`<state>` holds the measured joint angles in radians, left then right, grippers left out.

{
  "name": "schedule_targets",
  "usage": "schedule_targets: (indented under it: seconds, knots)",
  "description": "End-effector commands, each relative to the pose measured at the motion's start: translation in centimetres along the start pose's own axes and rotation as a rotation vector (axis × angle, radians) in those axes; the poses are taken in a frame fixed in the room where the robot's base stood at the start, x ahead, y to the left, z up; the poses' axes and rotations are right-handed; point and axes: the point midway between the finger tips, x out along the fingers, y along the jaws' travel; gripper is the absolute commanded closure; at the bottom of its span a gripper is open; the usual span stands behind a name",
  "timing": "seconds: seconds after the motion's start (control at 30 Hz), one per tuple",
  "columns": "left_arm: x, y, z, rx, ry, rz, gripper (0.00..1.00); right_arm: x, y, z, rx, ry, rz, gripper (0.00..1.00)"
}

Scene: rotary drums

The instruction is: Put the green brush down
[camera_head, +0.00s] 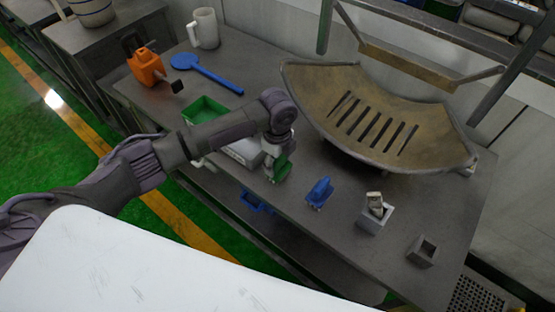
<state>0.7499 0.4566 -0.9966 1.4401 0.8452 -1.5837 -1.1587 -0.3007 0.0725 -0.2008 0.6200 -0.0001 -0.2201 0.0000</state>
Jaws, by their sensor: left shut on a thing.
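The green brush (281,170) is in my left gripper (272,163), just above or at the front part of the grey table; I cannot tell whether it touches the top. My left arm comes in from the left and hides part of the table and of a white object behind it. The left gripper is shut on the brush, and its fingers are small and partly hidden. My right gripper is not in view.
The grey table (330,242) holds a blue brush (319,192), small grey holders (373,219), a green tray (204,109), a blue paddle (215,76), an orange container (146,67) and a white jug (204,28). A large metal chute (310,85) stands behind.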

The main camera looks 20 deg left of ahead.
Motion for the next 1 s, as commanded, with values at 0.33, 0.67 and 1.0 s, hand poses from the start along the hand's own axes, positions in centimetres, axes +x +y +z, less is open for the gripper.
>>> schedule_targets:
  seconds: [0.33, 0.67, 1.0]
  knots:
    - [0.3, 0.0, 0.0, 0.000, 0.000, 0.001, 0.13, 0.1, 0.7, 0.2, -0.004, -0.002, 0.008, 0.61]
    - [0.1, 0.0, 0.0, 0.000, 0.000, 0.000, 0.13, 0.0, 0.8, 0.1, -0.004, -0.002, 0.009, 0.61]
    - [-5.2, -0.2, 0.0, 0.000, 0.000, -0.005, 0.13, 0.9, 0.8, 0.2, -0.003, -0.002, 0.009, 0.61]
